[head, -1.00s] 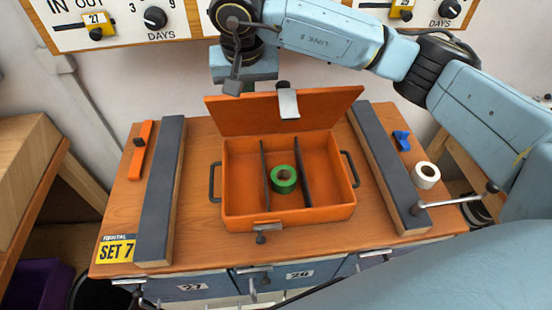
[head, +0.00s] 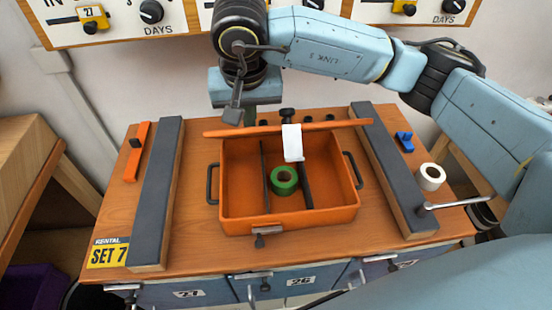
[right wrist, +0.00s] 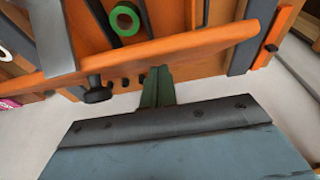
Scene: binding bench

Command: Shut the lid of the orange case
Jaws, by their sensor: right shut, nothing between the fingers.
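The orange case (head: 240,218) stands in the middle of the wooden bench top, with a green tape roll (head: 284,180) and dark dividers inside. Its lid (head: 330,127) is partly open and seen nearly edge-on along the back of the case; a pale latch plate (head: 293,143) hangs from it. My right gripper (head: 250,117) is behind the lid, its fingers shut and empty, tips partly hidden. In the right wrist view the green fingers (right wrist: 157,87) are at the lid (right wrist: 200,44), apparently touching its outer face. My left gripper is not in view.
Dark-topped rails (head: 160,195) and (head: 390,170) flank the case. An orange tool (head: 137,152) lies on the left; a blue clip (head: 404,140) and white tape roll (head: 431,177) lie on the right. A dial panel (head: 120,18) is on the wall behind.

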